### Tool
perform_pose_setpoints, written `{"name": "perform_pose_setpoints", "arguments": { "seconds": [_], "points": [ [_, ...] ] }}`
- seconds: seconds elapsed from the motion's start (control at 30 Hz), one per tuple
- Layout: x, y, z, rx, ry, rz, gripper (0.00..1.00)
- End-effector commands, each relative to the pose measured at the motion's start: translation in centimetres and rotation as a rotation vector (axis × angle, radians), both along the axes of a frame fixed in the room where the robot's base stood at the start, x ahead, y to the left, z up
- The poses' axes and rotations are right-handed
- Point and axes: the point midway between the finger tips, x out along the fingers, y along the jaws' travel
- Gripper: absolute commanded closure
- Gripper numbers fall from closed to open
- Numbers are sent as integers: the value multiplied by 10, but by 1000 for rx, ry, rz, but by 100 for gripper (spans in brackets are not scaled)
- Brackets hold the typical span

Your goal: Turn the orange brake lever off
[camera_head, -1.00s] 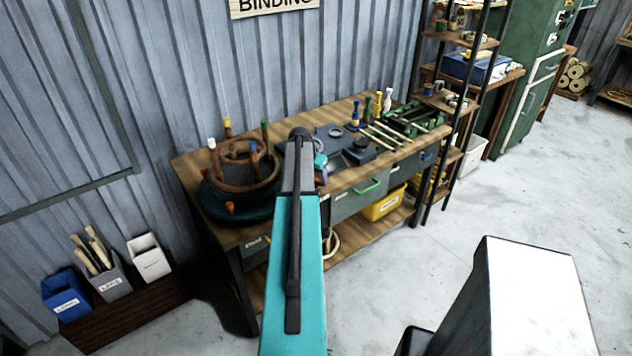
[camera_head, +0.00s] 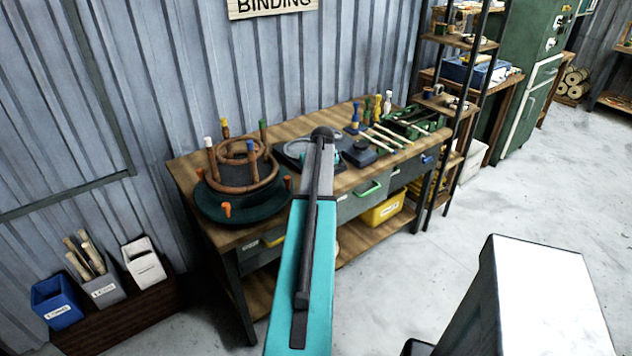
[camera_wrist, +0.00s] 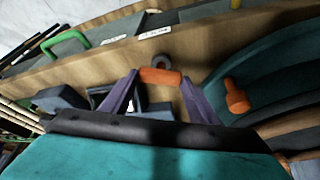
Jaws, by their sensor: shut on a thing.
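The orange brake lever (camera_wrist: 160,76) shows in the wrist view as a short orange bar between the purple fingertips of my gripper (camera_wrist: 158,80). My gripper is shut on it. A grey round part sits right behind the lever, above the wooden bench top. In the head view my own arm hides the lever and the fingers. A dark green round turntable (camera_head: 247,212) stands to the left of my arm. It also shows at the right of the wrist view (camera_wrist: 262,72), with a separate orange peg (camera_wrist: 236,95) at its edge.
The wooden workbench (camera_head: 330,196) holds brown rings with upright pegs on the turntable, a dark block (camera_head: 359,152) and several tools at the right. A drawer with a green handle (camera_head: 369,188) is at the front. A black shelf rack (camera_head: 462,130) stands beside the bench.

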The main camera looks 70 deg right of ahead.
Motion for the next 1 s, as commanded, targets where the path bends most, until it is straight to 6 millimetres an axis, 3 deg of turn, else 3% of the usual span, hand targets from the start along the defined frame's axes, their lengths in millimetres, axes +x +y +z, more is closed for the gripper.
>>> {"name": "perform_pose_setpoints", "arguments": {
  "seconds": [0.5, 1.0],
  "points": [
    [-8, -2, -3, 6, 9, 345, 68],
    [-9, -1, -2, 7, 10, 441, 68]
  ]
}}
